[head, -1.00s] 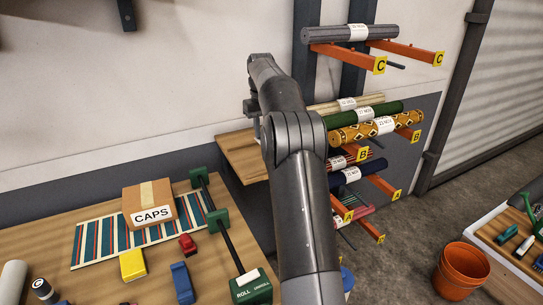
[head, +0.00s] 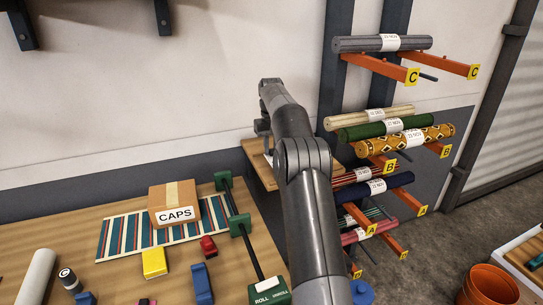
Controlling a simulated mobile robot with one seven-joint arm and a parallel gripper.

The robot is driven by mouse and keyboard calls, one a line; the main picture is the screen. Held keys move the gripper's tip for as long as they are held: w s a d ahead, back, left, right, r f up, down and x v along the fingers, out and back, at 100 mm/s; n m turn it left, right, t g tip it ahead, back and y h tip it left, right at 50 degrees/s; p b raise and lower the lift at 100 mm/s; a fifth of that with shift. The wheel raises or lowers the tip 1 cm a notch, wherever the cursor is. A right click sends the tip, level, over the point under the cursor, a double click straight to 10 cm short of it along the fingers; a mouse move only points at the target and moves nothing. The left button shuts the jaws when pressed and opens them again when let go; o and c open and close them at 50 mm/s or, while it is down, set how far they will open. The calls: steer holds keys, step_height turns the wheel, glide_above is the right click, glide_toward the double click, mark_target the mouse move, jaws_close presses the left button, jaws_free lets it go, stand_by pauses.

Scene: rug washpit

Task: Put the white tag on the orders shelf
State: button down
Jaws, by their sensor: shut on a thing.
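My gripper (head: 265,138) is at the far end of my arm, pointing down over a small wooden wall shelf (head: 260,176), which I take to be the orders shelf. The gripper is mostly hidden by my arm and appears shut on the white tag (head: 269,158). Only a small white patch of the tag shows, just below the fingers and against the shelf top. I cannot tell whether the tag touches the shelf.
A rack of rolled rugs (head: 395,135) on orange arms stands right of the shelf. A workbench (head: 120,272) in front holds a CAPS box (head: 172,205), a striped rug (head: 122,236) and a green-ended roller (head: 247,240). Orange buckets (head: 488,286) stand on the floor at right.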

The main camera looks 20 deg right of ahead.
mark_target(271, 150)
steer(key=shift+f, duration=1.8)
steer(key=c, duration=1.3)
jaws_free()
steer(key=shift+f, duration=0.15)
step_height(271, 150, up, 11)
steer(key=shift+r, duration=0.6)
